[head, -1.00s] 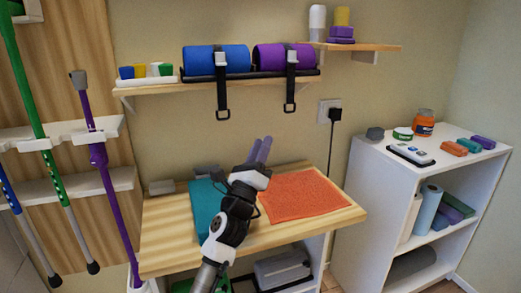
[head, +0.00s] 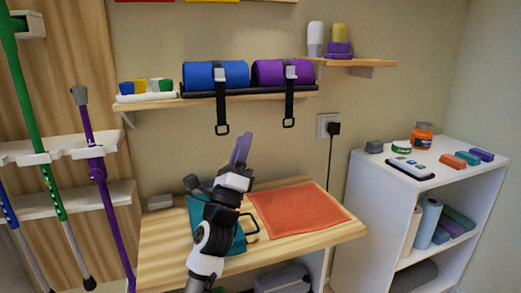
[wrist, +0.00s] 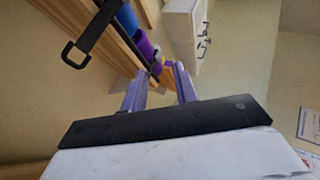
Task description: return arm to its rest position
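My gripper (head: 241,148) is raised above the wooden table, in front of the wall and below the wall shelf. In the wrist view its two purple fingers (wrist: 158,82) stand apart with nothing between them, so it is open and empty. My arm comes up from the bottom of the head view and hides part of the teal towel (head: 232,240) on the table. The orange towel (head: 297,208) lies flat to the right of my arm.
The wooden wall shelf (head: 165,104) holds blue (head: 205,74) and purple (head: 268,73) rolls, with black straps (head: 222,112) hanging down near my gripper. A white shelf unit (head: 375,200) stands right. Poles (head: 97,170) stand left. Bare wall lies between gripper and socket (head: 325,125).

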